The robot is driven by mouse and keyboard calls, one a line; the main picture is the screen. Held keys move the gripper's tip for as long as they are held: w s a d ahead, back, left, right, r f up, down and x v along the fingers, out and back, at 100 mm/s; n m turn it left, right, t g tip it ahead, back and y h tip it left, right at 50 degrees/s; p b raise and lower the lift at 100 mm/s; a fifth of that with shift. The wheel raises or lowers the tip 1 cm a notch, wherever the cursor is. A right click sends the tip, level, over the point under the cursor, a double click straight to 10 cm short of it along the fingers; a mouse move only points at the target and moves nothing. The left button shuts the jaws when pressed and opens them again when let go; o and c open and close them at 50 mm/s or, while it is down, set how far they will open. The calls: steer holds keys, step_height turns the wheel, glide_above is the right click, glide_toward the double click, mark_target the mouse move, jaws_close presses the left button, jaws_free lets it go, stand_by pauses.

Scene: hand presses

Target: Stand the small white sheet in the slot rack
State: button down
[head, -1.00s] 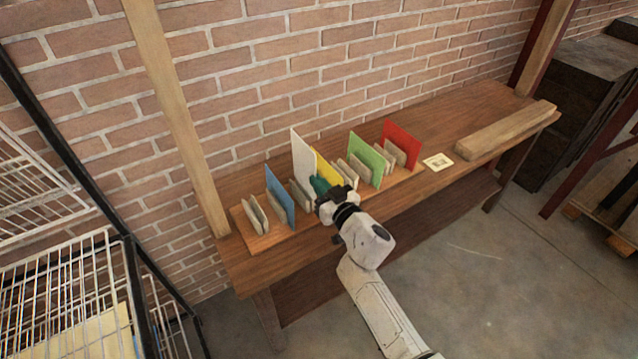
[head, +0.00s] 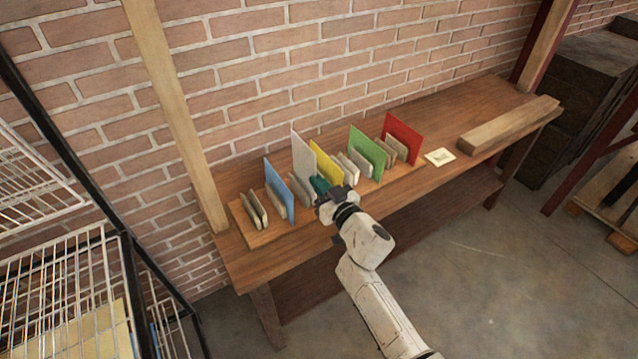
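The white sheet (head: 303,156) stands upright among the dividers of the wooden slot rack (head: 262,238), between the blue and yellow sheets. Its lower right part is hidden behind my gripper, so I cannot see whether its bottom edge sits fully in a slot. My gripper (head: 319,186), with teal fingers, is at the sheet's lower front edge. The fingers overlap the sheet in this view; the gap between them is hidden, so I cannot tell whether they grip it.
A blue sheet (head: 279,189) stands left in the rack; yellow (head: 325,161), green (head: 366,152) and red (head: 402,135) sheets stand right. A small cream card (head: 440,157) lies on the bench (head: 480,105). A timber beam (head: 508,125) lies at its right end. A brick wall is behind.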

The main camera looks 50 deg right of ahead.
steer(key=shift+f+b, duration=1.3)
steer(key=shift+f, duration=0.25)
steer(key=c, duration=1.1)
jaws_free()
steer(key=shift+o, duration=0.2)
steer(key=shift+s, duration=0.1)
steer(key=v, duration=0.6)
steer(key=shift+s+a+p, duration=0.15)
steer(key=shift+s+p, duration=0.2)
steer(key=shift+p, duration=0.1)
